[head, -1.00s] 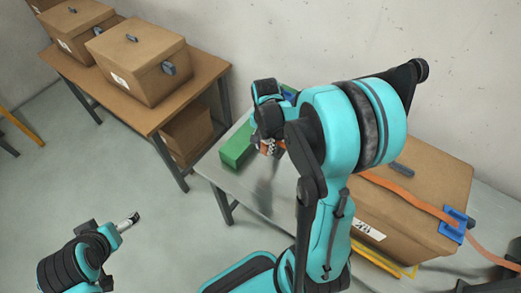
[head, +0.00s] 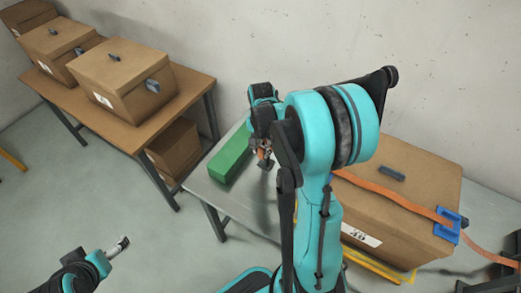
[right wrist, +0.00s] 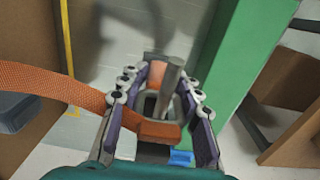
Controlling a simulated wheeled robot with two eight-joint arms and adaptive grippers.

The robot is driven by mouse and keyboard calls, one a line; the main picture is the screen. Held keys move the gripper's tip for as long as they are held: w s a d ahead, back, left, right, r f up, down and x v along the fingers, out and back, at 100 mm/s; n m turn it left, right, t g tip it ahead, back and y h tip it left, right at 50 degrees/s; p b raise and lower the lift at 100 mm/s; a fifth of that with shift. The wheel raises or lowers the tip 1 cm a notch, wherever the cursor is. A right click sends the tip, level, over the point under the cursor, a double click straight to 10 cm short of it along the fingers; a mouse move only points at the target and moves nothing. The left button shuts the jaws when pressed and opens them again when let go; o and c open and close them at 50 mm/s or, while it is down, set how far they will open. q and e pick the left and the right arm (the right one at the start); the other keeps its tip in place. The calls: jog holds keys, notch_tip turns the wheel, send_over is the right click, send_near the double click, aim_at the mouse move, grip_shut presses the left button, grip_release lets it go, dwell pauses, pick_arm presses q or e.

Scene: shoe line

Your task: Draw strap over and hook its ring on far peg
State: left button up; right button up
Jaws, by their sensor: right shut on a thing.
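The orange strap (head: 400,198) runs over the cardboard box (head: 385,205) at the right of the head view. In the right wrist view the strap (right wrist: 60,84) comes in from the left to my right gripper (right wrist: 160,118). My right gripper (head: 263,160) is shut on the strap's ring end (right wrist: 160,132), beside the green block. A grey metal peg (right wrist: 172,78) shows between the fingers at the ring's opening; I cannot tell whether it passes through the ring. My left gripper (head: 122,243) is empty over the floor; its jaw opening is unclear.
The green block (head: 231,154) lies on the grey metal table (head: 225,195). A blue corner piece (head: 447,226) sits under the strap on the box's right edge. A wooden table (head: 130,135) with more boxes stands at the left. The floor between is clear.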

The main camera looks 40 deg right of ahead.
dwell(0.4)
jog(key=o, duration=1.3)
notch_tip(320, 180, up, 12)
jog(key=s+a+n+t, duration=0.3)
jog(key=s+a+n, duration=0.2)
jog(key=a, duration=0.4)
jog(key=s+a+n+t, duration=0.4)
jog(key=a+n, duration=0.4)
jog(key=a, duration=0.1)
jog(key=shift+s+f, duration=0.15)
jog(key=shift+s, duration=0.2)
